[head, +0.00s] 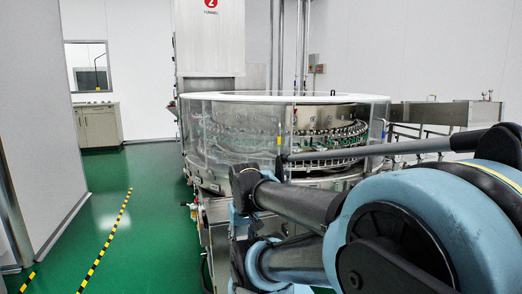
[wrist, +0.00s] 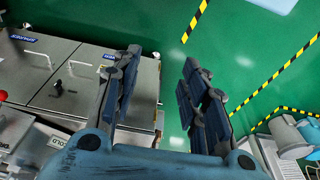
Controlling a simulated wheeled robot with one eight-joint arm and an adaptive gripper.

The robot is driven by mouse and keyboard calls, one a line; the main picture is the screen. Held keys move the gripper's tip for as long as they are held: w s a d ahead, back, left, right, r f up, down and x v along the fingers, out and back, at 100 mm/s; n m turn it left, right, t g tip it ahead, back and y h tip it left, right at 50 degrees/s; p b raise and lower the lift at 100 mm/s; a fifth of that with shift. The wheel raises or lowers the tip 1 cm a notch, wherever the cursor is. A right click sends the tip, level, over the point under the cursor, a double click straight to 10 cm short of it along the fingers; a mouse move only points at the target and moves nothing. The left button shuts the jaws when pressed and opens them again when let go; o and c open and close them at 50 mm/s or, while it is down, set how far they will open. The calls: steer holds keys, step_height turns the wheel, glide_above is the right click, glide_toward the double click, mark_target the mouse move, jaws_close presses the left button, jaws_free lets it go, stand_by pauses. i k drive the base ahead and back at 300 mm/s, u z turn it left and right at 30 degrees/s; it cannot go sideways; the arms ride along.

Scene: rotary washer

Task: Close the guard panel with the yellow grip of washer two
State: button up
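Washer two (head: 212,135) is a round machine with clear guard panels under a white rim; a red sign (head: 210,4) with a 2 is above it. A small yellow grip (head: 279,140) stands upright at the front of the clear guard. A gap seems to show to its right, but I cannot tell the panel's exact position. My gripper (wrist: 162,58) is open and empty in the wrist view, its two fingers apart above the green floor. In the head view my arm crosses the lower right and hides part of the washer; the fingers cannot be made out there. No yellow grip shows in the wrist view.
Metal cabinet doors (wrist: 72,90) with blue labels and a red button (wrist: 3,96) lie left of my gripper in the wrist view. Green floor (head: 150,200) with yellow-black tape is free at left. A conveyor rail (head: 435,113) stands right of the washer.

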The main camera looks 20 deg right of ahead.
mark_target(223, 175)
steer(key=u, duration=2.05)
steer(key=i, duration=0.4)
steer(key=z, duration=2.1)
